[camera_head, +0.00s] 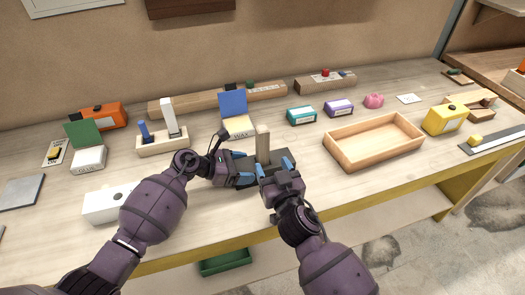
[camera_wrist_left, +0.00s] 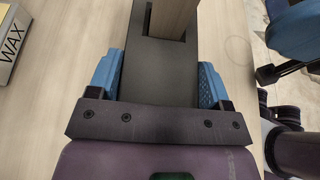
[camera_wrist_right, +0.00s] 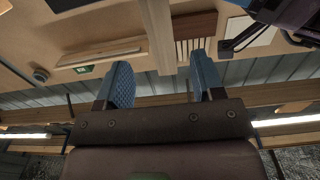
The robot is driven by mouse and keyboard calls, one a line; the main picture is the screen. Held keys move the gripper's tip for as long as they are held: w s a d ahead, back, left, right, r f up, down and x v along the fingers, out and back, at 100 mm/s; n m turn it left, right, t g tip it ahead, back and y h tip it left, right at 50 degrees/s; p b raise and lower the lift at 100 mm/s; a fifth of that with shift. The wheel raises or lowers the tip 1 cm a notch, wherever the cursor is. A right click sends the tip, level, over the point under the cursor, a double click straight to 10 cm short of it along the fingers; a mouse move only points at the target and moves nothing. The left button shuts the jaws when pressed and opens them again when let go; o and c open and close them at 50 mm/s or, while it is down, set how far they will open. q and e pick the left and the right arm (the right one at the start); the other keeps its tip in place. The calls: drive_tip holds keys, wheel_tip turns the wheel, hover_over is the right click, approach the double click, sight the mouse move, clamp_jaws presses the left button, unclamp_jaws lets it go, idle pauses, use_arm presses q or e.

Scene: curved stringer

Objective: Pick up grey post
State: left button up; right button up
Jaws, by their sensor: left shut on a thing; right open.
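A beige-grey post (camera_head: 262,145) stands upright in a slot of a dark grey block (camera_head: 283,158) near the middle of the table. The post (camera_wrist_left: 173,18) and block (camera_wrist_left: 158,75) also show in the left wrist view. My left gripper (camera_head: 240,167) is shut on the dark block, one blue finger on each side. My right gripper (camera_head: 274,171) is open near the post. In the right wrist view the post (camera_wrist_right: 158,35) rises beyond and between the open fingers (camera_wrist_right: 160,85); contact cannot be told. A paler, whitish post (camera_head: 168,117) stands in a wooden rack.
The wooden rack (camera_head: 160,147) also holds a blue post (camera_head: 144,131). A white wax box (camera_head: 238,127) with a blue panel stands behind the dark block. An open wooden tray (camera_head: 372,155) lies to the right. The table's front edge is close to my arms.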

sight(261, 143)
drive_tip(key=shift+x, duration=4.95)
drive_tip(key=shift+c, duration=0.4)
drive_tip(key=c, duration=0.9)
